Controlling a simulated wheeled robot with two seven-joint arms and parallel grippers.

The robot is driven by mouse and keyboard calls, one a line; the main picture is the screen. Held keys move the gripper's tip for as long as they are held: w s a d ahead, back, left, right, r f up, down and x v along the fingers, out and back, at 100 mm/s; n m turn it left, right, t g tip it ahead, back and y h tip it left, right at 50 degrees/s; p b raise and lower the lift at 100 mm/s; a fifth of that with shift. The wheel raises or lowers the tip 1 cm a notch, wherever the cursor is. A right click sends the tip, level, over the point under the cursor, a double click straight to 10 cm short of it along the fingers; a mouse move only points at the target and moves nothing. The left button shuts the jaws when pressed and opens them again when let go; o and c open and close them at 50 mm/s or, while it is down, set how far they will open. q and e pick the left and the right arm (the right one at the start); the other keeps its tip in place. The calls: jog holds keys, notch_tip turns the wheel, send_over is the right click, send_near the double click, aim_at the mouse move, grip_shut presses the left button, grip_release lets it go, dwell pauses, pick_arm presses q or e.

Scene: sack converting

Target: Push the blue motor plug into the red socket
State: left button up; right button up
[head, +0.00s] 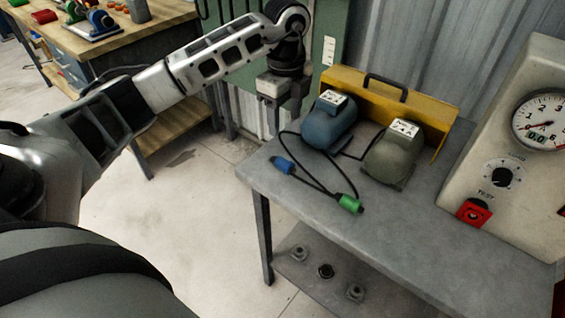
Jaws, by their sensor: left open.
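The blue plug (284,165) lies on the left part of the grey table (420,228), on a black cable that runs to the motors. A blue motor (328,124) and a grey-green motor (393,160) sit behind it. The red socket (474,212) is low on the front of the beige tester at the right, with a dark opening. My left gripper (284,112) hangs open and empty, pointing down, above and behind the blue plug, near the table's back left corner. It touches neither plug. My right gripper is out of view.
A green plug (350,204) lies on the table right of the blue one. A yellow toolbox-like panel (388,97) with a black handle stands behind the motors. The beige tester (521,140) carries a dial and a knob. The table's front middle is clear.

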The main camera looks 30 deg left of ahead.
pick_arm(q)
send_over(283, 160)
jog(key=f, duration=0.7)
jog(key=shift+w+d+f, duration=0.1)
jog(key=shift+d+f, duration=0.1)
jog(key=shift+a+f+p, duration=0.2)
jog(key=shift+f+p, duration=0.5)
jog(key=shift+f, duration=2.05)
jog(key=c, duration=1.1)
